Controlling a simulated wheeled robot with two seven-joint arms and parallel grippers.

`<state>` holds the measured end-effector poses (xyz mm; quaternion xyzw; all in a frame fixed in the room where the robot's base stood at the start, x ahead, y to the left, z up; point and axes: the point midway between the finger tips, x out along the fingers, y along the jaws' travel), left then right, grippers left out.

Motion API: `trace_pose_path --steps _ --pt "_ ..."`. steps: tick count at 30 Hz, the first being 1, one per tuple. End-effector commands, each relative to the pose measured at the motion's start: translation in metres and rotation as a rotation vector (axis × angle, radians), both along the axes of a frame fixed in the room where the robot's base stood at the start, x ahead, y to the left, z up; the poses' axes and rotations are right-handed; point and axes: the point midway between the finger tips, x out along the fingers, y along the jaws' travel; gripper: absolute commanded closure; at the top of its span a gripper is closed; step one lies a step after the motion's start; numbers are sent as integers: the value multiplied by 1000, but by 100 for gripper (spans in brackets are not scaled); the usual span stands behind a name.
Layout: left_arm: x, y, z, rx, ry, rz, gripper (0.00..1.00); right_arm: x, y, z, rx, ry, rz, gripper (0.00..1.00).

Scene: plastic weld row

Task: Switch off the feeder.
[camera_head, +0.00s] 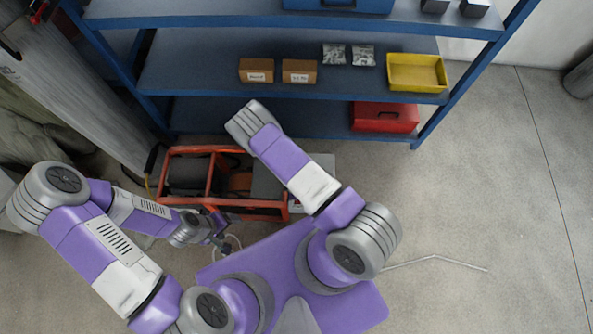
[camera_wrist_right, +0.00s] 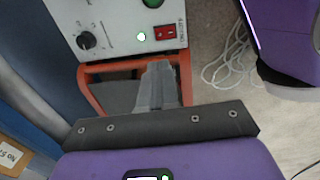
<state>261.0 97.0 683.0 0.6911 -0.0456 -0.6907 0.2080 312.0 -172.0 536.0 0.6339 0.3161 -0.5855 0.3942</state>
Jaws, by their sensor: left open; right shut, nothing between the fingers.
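The feeder, an orange-framed machine (camera_head: 211,178), stands on the floor in front of the shelf in the head view, partly covered by my right arm. My left gripper (camera_head: 222,243) is open beside the feeder's near left side.
A blue shelf (camera_head: 215,75) holds cardboard boxes (camera_head: 299,71), a yellow bin (camera_head: 417,72) and a red case (camera_head: 385,117). A pale coiled cable (camera_wrist_right: 230,60) lies on the floor right of the panel. Open floor lies at the right of the head view.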

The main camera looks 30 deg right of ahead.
Motion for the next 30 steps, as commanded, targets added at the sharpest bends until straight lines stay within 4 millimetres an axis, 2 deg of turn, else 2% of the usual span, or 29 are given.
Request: trace_pose_path --steps 1,6,20,23,25,30 --pt "0 0 4 0 0 0 27 0 1 11 0 -1 0 100" --pt "0 0 7 0 0 0 27 -2 1 25 0 -2 0 100" --pt "0 0 7 0 0 0 27 -5 2 29 12 4 -35 100" --pt "0 0 7 0 0 0 27 -17 11 37 68 28 -185 100" --pt "0 0 7 0 0 0 27 -28 22 48 135 57 -363 100" --pt "0 0 7 0 0 0 27 -46 54 94 310 151 -835 100"
